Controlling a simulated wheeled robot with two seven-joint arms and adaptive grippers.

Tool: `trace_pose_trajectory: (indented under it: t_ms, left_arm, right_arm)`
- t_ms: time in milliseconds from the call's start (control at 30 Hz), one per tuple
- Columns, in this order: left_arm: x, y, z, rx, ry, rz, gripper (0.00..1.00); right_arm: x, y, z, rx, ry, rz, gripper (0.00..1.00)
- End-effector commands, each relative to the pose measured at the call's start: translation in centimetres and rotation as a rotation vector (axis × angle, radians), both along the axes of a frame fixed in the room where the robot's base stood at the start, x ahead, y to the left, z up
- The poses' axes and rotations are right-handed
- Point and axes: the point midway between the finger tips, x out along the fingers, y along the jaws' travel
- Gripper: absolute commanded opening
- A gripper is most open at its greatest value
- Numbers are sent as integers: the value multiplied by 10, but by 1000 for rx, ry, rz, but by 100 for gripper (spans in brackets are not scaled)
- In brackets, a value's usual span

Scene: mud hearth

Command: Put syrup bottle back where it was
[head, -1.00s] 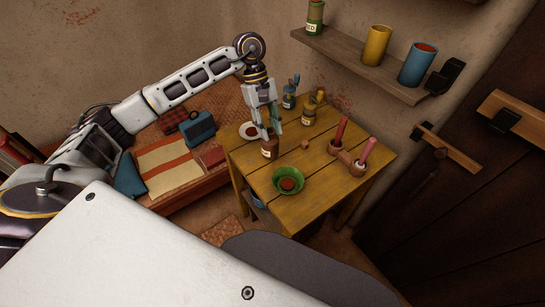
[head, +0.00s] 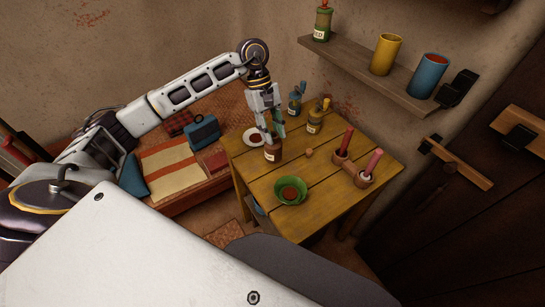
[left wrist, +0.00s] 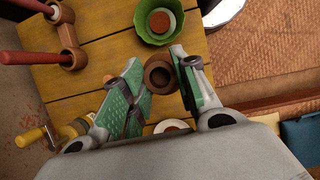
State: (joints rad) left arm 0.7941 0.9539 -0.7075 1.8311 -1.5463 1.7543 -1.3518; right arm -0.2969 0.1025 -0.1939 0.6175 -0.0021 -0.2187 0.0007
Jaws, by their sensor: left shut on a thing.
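The brown syrup bottle (head: 272,151) with a pale label is upright at the left part of the wooden table (head: 262,190). My left gripper (head: 271,133) comes down from above and is shut on its upper part. In the left wrist view the bottle's round brown top (left wrist: 158,75) shows between the green-padded fingers. I cannot tell whether its base touches the table. My right gripper is not in view.
A green bowl (head: 291,197) stands in front of the bottle, a white plate (head: 252,137) behind it. A wall shelf (head: 365,75) hangs above.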

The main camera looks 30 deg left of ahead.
Motion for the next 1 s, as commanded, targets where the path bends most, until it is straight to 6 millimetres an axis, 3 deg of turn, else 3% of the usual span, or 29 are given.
trace_pose_trajectory:
  t_ms: [333, 767, 1000]
  left_arm:
    - [-1, 0, -42, 1, 1, 1, 0]
    - [0, 0, -48, 0, 0, 0, 0]
    - [-1, 0, -68, 1, 3, 0, 0]
  right_arm:
    - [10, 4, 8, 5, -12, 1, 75]
    - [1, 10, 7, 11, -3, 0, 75]
    - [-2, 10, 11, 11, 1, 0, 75]
